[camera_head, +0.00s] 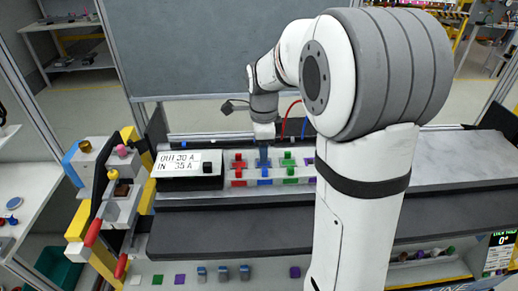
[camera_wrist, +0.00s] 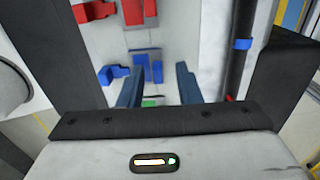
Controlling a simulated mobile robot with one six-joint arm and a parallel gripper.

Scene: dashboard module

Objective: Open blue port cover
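I cannot tell for certain which piece is the cover. My gripper (camera_head: 263,157) points down over the blue column. In the wrist view its dark blue fingers (camera_wrist: 159,72) are apart with nothing clearly held. Whether they touch the blue pieces cannot be told.
Red parts (camera_head: 239,172) and green parts (camera_head: 289,170) flank the blue column closely. A display box (camera_head: 190,160) reading "OUT" and "IN" stands left of them. A yellow-and-grey fixture (camera_head: 112,200) is further left. Small coloured parts (camera_head: 245,272) line the front edge.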

